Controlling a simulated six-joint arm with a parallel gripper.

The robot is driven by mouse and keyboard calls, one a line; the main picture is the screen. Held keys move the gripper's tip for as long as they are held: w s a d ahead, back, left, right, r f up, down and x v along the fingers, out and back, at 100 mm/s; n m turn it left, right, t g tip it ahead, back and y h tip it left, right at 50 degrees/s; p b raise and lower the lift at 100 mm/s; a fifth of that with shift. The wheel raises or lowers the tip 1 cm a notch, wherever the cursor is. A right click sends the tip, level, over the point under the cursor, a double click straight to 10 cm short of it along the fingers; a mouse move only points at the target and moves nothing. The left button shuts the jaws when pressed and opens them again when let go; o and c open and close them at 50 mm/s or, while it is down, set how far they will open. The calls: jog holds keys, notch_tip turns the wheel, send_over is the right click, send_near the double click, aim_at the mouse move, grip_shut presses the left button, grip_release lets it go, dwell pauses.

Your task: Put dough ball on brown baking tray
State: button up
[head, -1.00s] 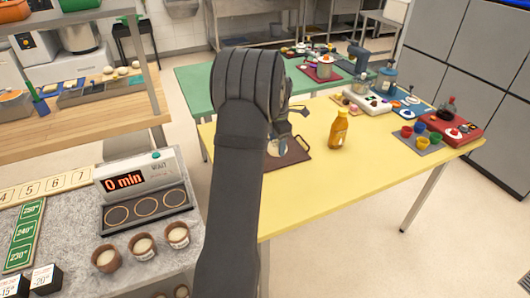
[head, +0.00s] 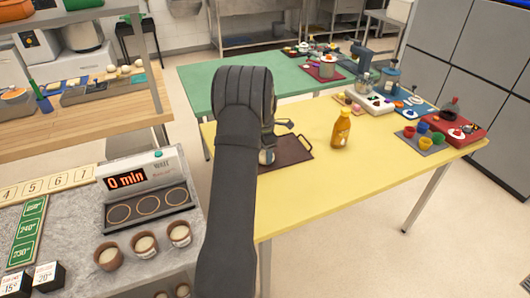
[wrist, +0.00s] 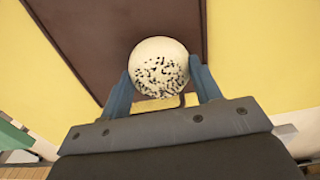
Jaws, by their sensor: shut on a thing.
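The dough ball (wrist: 158,66) is pale with dark specks and sits between the two blue fingers of my gripper (wrist: 160,88), which is shut on it. In the wrist view the brown baking tray (wrist: 95,35) lies behind and below the ball. In the head view the tray (head: 294,149) lies on the yellow table, and the ball (head: 266,158) shows at the tray's left part, partly hidden by my arm. I cannot tell whether the ball touches the tray or is held just above it.
An orange bottle (head: 341,128) stands right of the tray on the yellow table (head: 330,175). Coloured cups (head: 423,133) and a red board (head: 460,128) lie farther right. A counter with a timer display (head: 143,178) stands at left. The table's front middle is clear.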

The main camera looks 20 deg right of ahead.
jog(key=shift+f, duration=0.1)
jog(key=o, duration=1)
jog(key=shift+c, duration=0.2)
notch_tip(320, 180, up, 12)
notch_tip(320, 180, down, 12)
jog(key=shift+r, duration=1.9)
jog(key=shift+f, duration=0.1)
